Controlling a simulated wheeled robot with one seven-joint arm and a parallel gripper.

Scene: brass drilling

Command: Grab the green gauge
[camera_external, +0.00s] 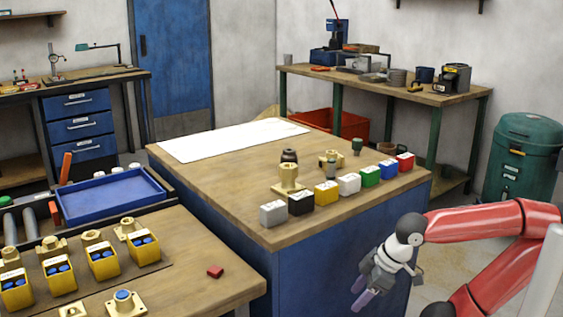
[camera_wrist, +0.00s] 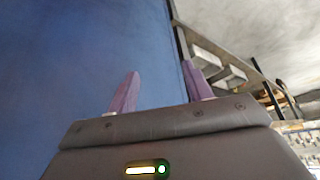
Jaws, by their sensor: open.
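A green block (camera_external: 370,176) stands in a row of coloured blocks along the front right edge of the wooden bench (camera_external: 225,190). A small dark green cylinder (camera_external: 357,146) stands behind the row; I cannot tell for sure which of the two is the green gauge. My gripper (camera_external: 360,292) is open and empty, low in front of the bench's blue side, below the bench top and apart from the blocks. In the wrist view its two purple fingers (camera_wrist: 161,68) are spread, with the blue panel (camera_wrist: 80,60) on the left. No green block or cylinder shows there.
Grey, black, yellow (camera_external: 326,193) and white blocks flank the green one on the left, blue (camera_external: 388,168) and red (camera_external: 405,161) on the right. Brass fittings (camera_external: 289,178) stand close behind. A white sheet (camera_external: 233,139) lies at the bench's back; the middle is clear.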

